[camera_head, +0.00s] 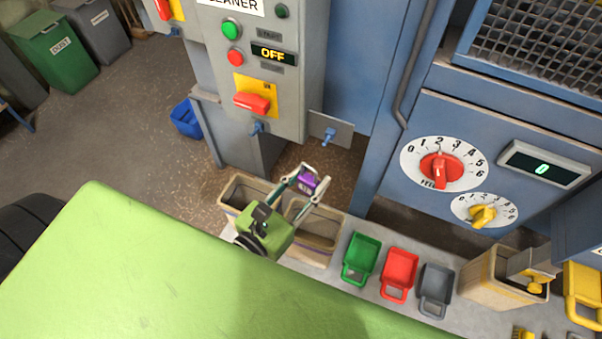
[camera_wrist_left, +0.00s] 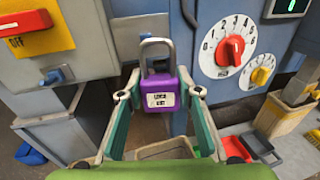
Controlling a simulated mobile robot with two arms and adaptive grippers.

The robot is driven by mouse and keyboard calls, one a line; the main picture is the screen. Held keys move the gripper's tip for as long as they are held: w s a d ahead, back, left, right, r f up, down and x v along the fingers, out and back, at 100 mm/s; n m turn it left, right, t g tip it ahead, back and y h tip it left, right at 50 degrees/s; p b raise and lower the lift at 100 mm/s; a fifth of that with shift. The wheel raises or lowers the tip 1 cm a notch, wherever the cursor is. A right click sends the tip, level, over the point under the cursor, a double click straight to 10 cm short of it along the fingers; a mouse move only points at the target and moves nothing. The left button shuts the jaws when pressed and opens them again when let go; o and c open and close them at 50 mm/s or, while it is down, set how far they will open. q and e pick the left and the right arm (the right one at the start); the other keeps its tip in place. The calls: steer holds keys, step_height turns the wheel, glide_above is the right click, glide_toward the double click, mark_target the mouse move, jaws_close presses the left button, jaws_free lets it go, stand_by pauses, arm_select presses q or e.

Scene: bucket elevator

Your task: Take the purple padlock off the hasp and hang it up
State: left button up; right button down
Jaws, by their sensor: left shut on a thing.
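The purple padlock (camera_head: 306,182) is held between the fingers of my left gripper (camera_head: 309,183), above the bins. In the left wrist view, the padlock (camera_wrist_left: 159,93) is upright with its grey shackle on top and a white label facing the camera. My left gripper (camera_wrist_left: 160,94) is shut on its body. The shackle overlaps a grey plate (camera_wrist_left: 128,35). In the head view this plate, with its blue peg (camera_head: 329,134), is above and apart from the padlock. A red switch handle (camera_head: 252,103) on a yellow plate carries no padlock. My right gripper is not in view.
Another blue peg (camera_head: 257,128) is under the grey control box (camera_head: 290,78). Below my gripper are tan bins (camera_head: 313,237), with green (camera_head: 362,258), red (camera_head: 399,272) and grey scoops (camera_head: 436,288) to the right. A blue machine with dials (camera_head: 440,169) stands at right.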

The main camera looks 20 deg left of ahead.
arm_select(q)
steer(key=shift+w+r+p, duration=0.1)
steer(key=shift+w+p, duration=0.25)
steer(key=shift+w, duration=0.3)
steer(key=shift+a+p+x, duration=0.1)
steer(key=shift+p+x, duration=0.15)
steer(key=shift+x, duration=0.45)
steer(key=shift+a+p+x, duration=0.15)
steer(key=shift+p+x, duration=0.05)
steer(key=shift+x, duration=0.55)
steer(key=shift+w, duration=0.7)
steer(key=shift+w+r+p, duration=0.1)
steer(key=shift+w+p, duration=0.1)
steer(key=shift+p, duration=0.1)
steer(key=shift+w+p, duration=0.35)
steer(key=shift+w, duration=1.2)
steer(key=shift+f+b, duration=0.25)
steer(key=shift+b, duration=0.1)
steer(key=shift+f+b, duration=0.45)
steer(key=shift+f, duration=0.15)
